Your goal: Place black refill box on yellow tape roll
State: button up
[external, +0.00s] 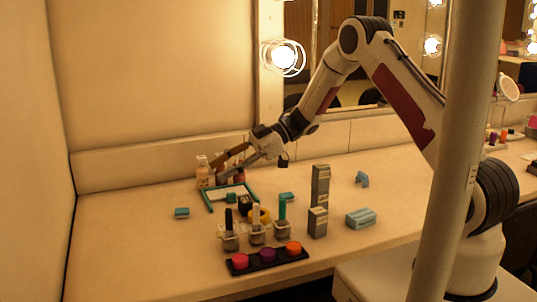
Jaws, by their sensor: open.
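The yellow tape roll (264,215) lies on the counter behind the row of clear holders, which partly hide it. A small black box (245,202), which looks like the refill box, shows at the roll's back left. I cannot tell whether it rests on the roll or stands behind it. My gripper (218,167) is open, with its fingers pointing left and down in front of the bottles at the back. Nothing shows between the fingers.
Bottles (203,172) stand by the gripper, behind a teal-framed tray (211,202). Holders with upright pens (256,234) and a black strip of coloured pots (267,258) are in front. Grey boxes (320,186) stand right of them.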

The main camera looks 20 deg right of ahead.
jog(key=w+a+r+m+t, duration=0.2)
jog(key=w+a+r+t, duration=0.1)
jog(key=a, duration=0.4)
jog(key=m+t+h, duration=0.2)
jog(key=m+h, duration=1.1)
jog(key=m, duration=0.5)
send_near(245, 197)
jog(key=x, duration=0.2)
jog(key=shift+w+f, duration=0.1)
jog(key=shift+f, duration=0.25)
jog(key=shift+a, duration=0.1)
jog(key=shift+x, duration=1.3)
jog(key=shift+f, duration=0.1)
